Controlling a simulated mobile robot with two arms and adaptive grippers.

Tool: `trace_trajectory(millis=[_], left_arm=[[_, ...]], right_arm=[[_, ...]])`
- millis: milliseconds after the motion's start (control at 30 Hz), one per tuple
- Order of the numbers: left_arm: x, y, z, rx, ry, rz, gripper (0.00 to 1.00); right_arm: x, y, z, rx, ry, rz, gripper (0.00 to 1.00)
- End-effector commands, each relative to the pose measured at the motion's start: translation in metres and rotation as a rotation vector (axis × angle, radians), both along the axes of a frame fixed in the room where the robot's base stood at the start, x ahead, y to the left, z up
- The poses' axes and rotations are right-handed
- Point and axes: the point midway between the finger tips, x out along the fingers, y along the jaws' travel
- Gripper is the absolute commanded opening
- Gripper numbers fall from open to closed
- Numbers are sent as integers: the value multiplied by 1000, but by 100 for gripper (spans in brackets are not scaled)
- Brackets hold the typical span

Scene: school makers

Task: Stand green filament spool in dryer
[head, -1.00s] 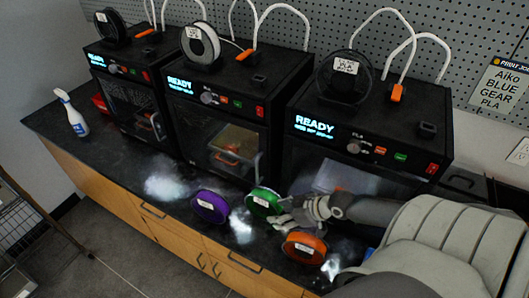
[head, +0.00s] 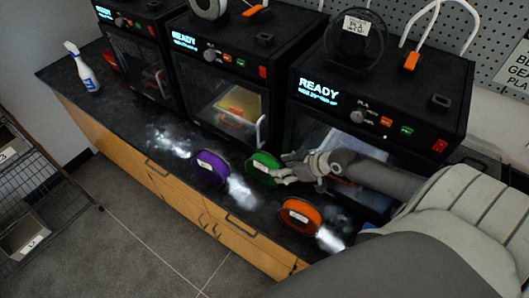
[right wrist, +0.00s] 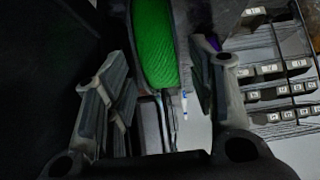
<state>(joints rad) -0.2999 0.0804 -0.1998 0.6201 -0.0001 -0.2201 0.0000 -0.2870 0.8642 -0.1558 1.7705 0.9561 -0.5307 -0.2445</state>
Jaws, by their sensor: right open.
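The green spool (head: 261,169) stands on edge on the dark counter, between the purple and orange spools. My right gripper (head: 279,172) is at its right side, with its fingers overlapping the spool in the head view. In the right wrist view the green spool (right wrist: 154,45) shows between the two spread fingers of the right gripper (right wrist: 163,75), with gaps on both sides. The gripper is open. No box can be surely told as the dryer; my right arm hides part of the right-hand machine. My left gripper is out of view.
A purple spool (head: 210,168) stands to the left and an orange spool (head: 301,216) to the front right, near the counter edge. Black machines with READY displays (head: 318,92) line the back. A spray bottle (head: 82,68) stands at the far left of the counter (head: 110,108).

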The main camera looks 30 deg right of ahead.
Motion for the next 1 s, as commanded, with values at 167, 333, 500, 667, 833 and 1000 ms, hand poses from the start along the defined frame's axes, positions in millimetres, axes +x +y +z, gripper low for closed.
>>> trace_trajectory(millis=[167,333,500,667,833,1000], left_arm=[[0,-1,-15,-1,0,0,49],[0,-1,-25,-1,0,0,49],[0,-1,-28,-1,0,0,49],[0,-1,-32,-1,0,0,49],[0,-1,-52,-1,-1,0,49],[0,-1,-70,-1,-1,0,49]], right_arm=[[27,11,-3,2,-4,0,51],[46,19,-2,1,-3,0,51],[55,22,-1,-1,-1,0,51],[62,25,-1,0,-1,1,51],[73,30,-16,0,-1,1,51],[85,35,-29,-1,-1,0,51]])
